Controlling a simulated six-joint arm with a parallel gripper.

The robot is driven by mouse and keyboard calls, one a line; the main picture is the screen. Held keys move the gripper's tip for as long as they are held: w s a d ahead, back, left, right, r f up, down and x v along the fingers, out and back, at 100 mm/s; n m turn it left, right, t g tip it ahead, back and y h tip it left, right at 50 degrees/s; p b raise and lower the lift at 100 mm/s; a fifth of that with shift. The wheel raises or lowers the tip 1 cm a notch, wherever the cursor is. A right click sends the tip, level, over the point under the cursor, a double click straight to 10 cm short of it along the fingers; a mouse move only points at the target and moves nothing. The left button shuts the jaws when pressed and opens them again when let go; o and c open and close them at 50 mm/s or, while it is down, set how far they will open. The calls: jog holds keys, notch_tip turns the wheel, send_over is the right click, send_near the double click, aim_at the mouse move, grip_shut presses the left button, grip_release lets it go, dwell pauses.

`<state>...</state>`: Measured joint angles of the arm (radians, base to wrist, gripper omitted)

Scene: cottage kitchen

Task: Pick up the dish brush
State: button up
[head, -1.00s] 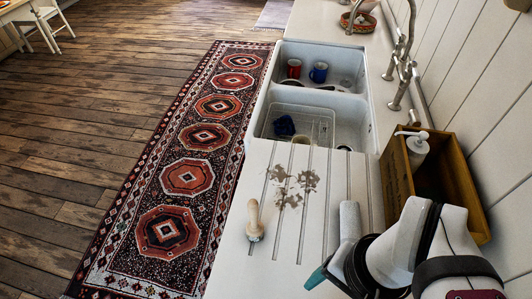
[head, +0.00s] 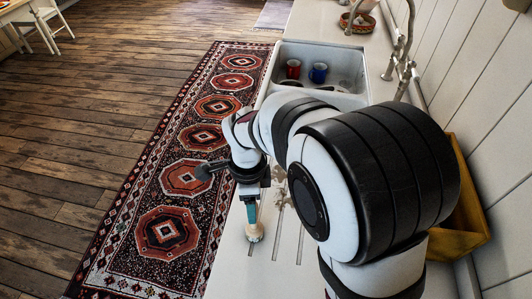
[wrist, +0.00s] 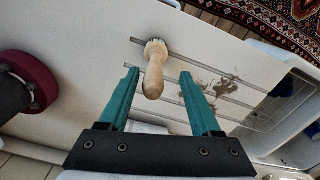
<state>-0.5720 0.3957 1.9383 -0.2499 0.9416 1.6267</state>
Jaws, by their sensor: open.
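The dish brush (head: 254,232) has a pale wooden handle and a round bristle head. It lies on the white drainboard near the counter's front edge, partly hidden by my gripper in the head view. In the wrist view the dish brush (wrist: 154,72) lies with its handle toward me and its head farther off. My gripper (head: 252,209) has teal fingers pointing down at the brush. In the wrist view my gripper (wrist: 159,75) is open, with one finger on each side of the handle and gaps showing. I cannot tell how high the fingertips are above the board.
The grooved drainboard (head: 230,265) has brown stains beside the brush. The double sink (head: 350,57) behind holds a red mug (head: 293,68) and a blue mug (head: 319,72). A wooden box (head: 462,220) stands by the wall at right. A patterned rug (head: 150,200) lies on the floor.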

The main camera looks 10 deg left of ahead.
jog(key=f, duration=0.5)
jog(key=shift+s+d+f, duration=0.15)
jog(key=shift+s+d, duration=0.05)
jog(key=shift+s, duration=0.1)
grip_shut()
dwell(1.0)
